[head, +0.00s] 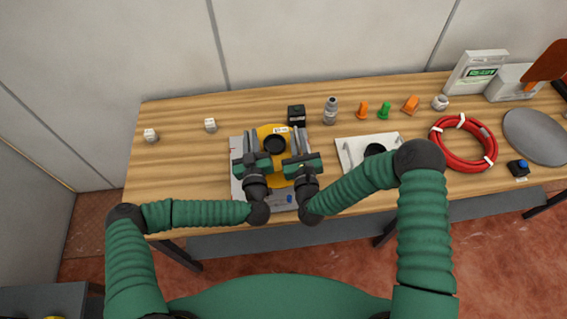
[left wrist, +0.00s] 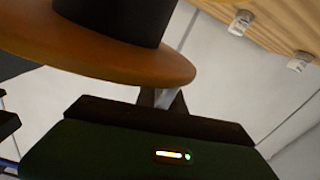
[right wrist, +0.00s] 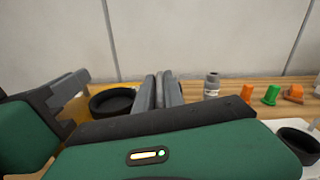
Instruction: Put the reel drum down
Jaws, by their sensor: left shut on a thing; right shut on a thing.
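The reel drum (head: 273,171) is a yellow-orange disc with a black hub, between my two grippers in the head view. The left wrist view shows its orange flange (left wrist: 120,62) and dark hub close by. The right wrist view shows the black hub ring (right wrist: 112,100) beside the fingers. My left gripper (head: 246,142) is shut on the drum's left side. My right gripper (head: 300,142) is shut on its right side; its fingers hide the contact. A grey base plate (head: 237,186) lies under the drum; whether they touch I cannot tell.
A black block (head: 296,115) stands just behind the drum. A white plate (head: 350,150) with a black ring lies to the right. A grey bottle-like fitting (head: 330,111), orange and green pieces and a red hose coil (head: 440,140) lie further right. The left tabletop is mostly clear.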

